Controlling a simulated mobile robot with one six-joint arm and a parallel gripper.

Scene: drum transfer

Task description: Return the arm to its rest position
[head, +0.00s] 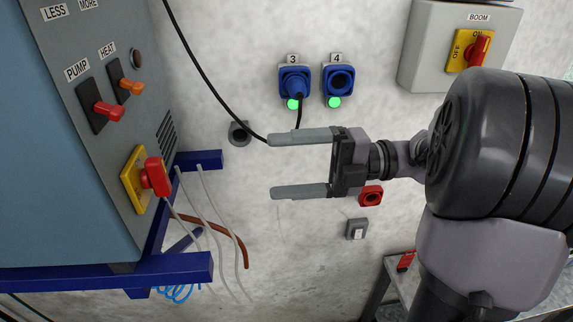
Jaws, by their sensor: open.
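My gripper (272,166) is open and empty in the middle of the head view. Its two grey fingers point left, with bare wall showing between them. My dark arm comes in from the right side. The upper finger crosses in front of the lower end of a black cable (197,65), and I cannot tell whether they touch.
A grey control cabinet (105,145) with red switches stands at left on a blue frame (180,268). Blue sockets 3 (294,80) and 4 (338,84) have green lights; a cable enters socket 3. A BOOM switch box (425,50) is at upper right.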

